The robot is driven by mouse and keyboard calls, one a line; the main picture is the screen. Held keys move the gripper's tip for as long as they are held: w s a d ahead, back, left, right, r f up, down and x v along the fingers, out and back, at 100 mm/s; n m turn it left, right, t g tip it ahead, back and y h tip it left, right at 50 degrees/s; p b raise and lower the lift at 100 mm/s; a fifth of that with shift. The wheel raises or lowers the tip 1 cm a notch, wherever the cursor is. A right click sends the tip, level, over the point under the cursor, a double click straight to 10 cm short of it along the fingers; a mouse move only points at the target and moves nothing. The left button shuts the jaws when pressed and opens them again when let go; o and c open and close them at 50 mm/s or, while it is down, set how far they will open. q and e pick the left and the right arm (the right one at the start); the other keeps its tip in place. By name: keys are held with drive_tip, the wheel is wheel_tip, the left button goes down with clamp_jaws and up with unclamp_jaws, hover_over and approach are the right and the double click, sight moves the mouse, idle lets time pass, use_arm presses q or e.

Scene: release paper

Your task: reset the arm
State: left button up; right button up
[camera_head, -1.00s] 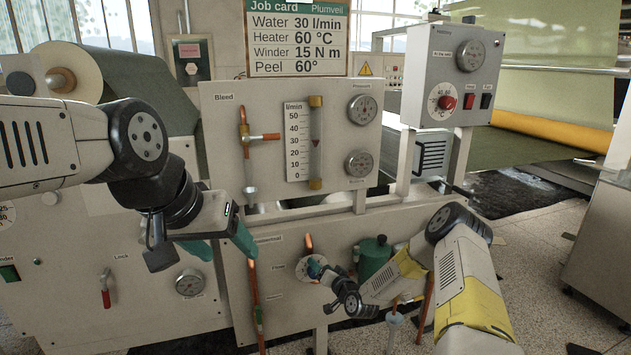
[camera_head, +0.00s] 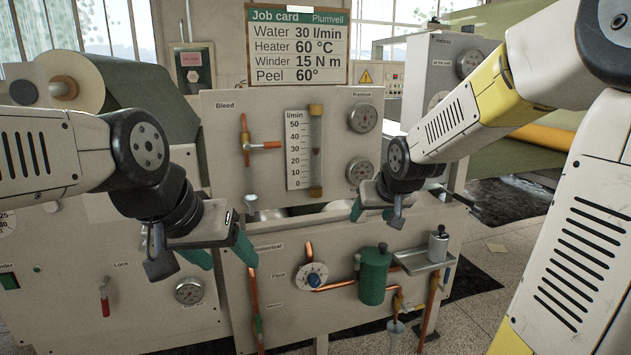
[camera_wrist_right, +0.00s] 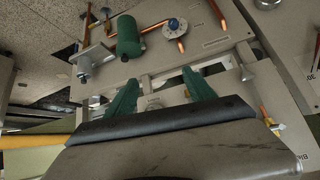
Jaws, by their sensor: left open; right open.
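My left gripper (camera_head: 225,256) hangs at the left in the head view, in front of the grey machine panel. Its green fingers are apart and empty. My right gripper (camera_head: 372,212) is raised in front of the panel at centre right, above the green canister (camera_head: 373,274). Its arm comes in from the right edge. In the right wrist view its two green fingers (camera_wrist_right: 163,96) are spread with nothing between them.
The panel carries a flow gauge (camera_head: 299,150), a blue-centred knob (camera_head: 314,280) and copper pipes. A small metal cylinder (camera_head: 437,245) stands on a tray (camera_head: 422,264) at the right. A job card (camera_head: 297,45) is above. Open floor lies to the right.

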drive_tip(key=s+r+g, duration=0.1)
drive_tip(key=s+r, duration=0.1)
drive_tip(key=s, duration=0.9)
drive_tip(key=s+d+r+m+g, duration=0.1)
drive_tip(key=s, duration=1)
drive_tip(key=shift+s+r+y, duration=0.3)
drive_tip(key=shift+s+r, duration=0.1)
idle(0.8)
